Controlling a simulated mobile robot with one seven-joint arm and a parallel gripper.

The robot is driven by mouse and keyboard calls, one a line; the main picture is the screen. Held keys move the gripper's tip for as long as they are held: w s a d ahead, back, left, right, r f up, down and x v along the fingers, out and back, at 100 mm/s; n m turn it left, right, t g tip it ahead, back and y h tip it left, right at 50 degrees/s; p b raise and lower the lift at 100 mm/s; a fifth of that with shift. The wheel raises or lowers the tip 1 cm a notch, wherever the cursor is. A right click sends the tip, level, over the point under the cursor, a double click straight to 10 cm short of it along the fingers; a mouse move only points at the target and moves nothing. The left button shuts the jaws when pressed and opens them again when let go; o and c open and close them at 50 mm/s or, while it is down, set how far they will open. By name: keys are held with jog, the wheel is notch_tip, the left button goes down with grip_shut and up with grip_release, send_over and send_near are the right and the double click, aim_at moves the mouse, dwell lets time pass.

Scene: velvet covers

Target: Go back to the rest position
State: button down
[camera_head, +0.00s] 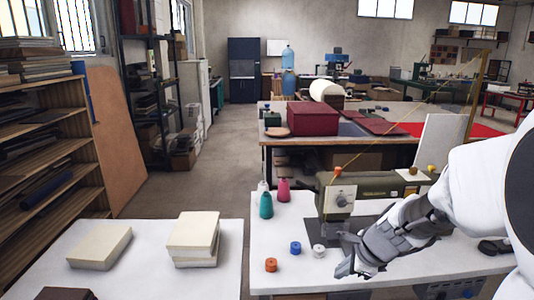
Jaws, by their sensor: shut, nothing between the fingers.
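My gripper (349,262) is at the end of my white arm, which reaches in from the right. It hangs over the front of the white sewing table (272,222), low and in front of the olive sewing machine (372,189). The gripper is shut with nothing in it. In this single view I cannot tell its exact height above the tabletop.
Orange (271,265), blue (295,248) and white (319,251) spools stand left of my gripper. Teal (266,205) and pink (283,190) cones stand behind them. Cream blocks (194,238) lie on another white table (151,278) at left. Floor shows between the tables.

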jog(key=s+a+r+n+h+p, duration=0.1)
jog(key=s+r+n, duration=0.6)
jog(key=s+n, duration=0.3)
jog(key=s+a+r+n+h+p, duration=0.1)
jog(key=s+r+n+p, duration=0.1)
jog(key=s+r+n, duration=0.5)
jog(key=s+n, duration=0.2)
jog(key=n, duration=0.2)
jog(key=shift+s+a+r+h, duration=0.2)
jog(key=shift+s+a+h, duration=0.1)
jog(key=shift+s+a, duration=0.1)
jog(key=shift+d, duration=0.15)
